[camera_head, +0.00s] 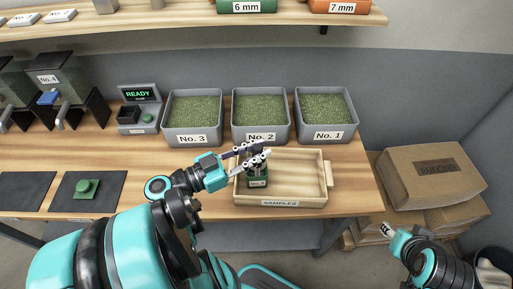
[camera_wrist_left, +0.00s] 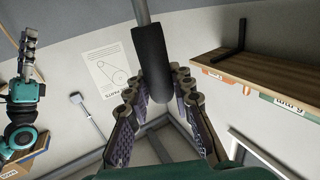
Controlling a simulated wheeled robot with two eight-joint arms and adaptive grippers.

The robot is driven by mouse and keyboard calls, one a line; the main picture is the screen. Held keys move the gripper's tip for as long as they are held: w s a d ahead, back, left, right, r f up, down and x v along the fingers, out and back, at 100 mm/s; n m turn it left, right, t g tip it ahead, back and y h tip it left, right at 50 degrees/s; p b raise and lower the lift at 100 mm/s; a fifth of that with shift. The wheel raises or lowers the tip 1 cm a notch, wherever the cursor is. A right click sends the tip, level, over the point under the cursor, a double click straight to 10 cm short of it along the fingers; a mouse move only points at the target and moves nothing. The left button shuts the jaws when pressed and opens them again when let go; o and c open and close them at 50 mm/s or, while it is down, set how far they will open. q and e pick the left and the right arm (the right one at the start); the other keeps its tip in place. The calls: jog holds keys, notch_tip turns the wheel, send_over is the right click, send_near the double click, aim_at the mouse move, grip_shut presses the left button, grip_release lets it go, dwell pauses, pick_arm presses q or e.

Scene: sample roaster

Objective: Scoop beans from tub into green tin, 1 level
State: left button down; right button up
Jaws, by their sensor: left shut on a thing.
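My left gripper (camera_head: 262,153) is over the left part of the samples tray. In the left wrist view, its fingers (camera_wrist_left: 160,88) close around the end of a black handle with a grey metal rod, likely the scoop (camera_wrist_left: 152,65). The scoop's bowl is not visible. A dark green tin (camera_head: 258,183) with a small label stands in the tray, just below the gripper; the fingers partly cover its top, and its contents are unclear. Three grey tubs of green beans stand behind: No. 3 (camera_head: 193,138), No. 2 (camera_head: 261,136) and No. 1 (camera_head: 328,134). My right gripper (camera_head: 386,229) is off the table's right side.
The wooden samples tray (camera_head: 310,203) sits at the table's front edge. A scale reading READY (camera_head: 139,118) stands left of the tubs. Cardboard boxes (camera_head: 430,175) stand at right. A shelf (camera_head: 180,22) runs above.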

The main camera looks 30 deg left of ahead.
pick_arm(q)
jog(key=shift+w+a+f+n+g+y, duration=0.15)
jog(key=shift+w+a+f+n+g, duration=0.2)
jog(key=shift+w+f+n, duration=0.25)
jog(key=shift+w+a+f+n+g+y, duration=0.1)
jog(key=shift+w+a+f+n+g, duration=0.2)
jog(key=shift+w+f+n+g, duration=0.25)
jog(key=shift+w+a+f+n+g+y, duration=0.2)
jog(key=shift+w+a+f+n, duration=0.2)
jog(key=shift+w+n, duration=0.25)
jog(key=shift+w+a+f+n+g+p, duration=0.15)
jog(key=shift+w+a+n+g+p, duration=0.35)
jog(key=shift+w+n, duration=0.55)
jog(key=shift+w+a+f+n+g+h+b, duration=0.65)
jog(key=shift+w+a+f+n+g+b, duration=0.35)
jog(key=shift+w+f+n+g+b, duration=0.65)
jog(key=shift+w+a+f+n+g+h+b, duration=0.65)
jog(key=shift+w+a+f+n+g+b, duration=0.55)
jog(key=shift+f+n+b, duration=0.75)
jog(key=shift+w+a+f+n+g+h+b, duration=0.7)
jog(key=shift+w+f+n+g+b, duration=0.65)
jog(key=shift+f, duration=0.65)
jog(key=shift+w, duration=0.3)
jog(key=shift+r, duration=0.1)
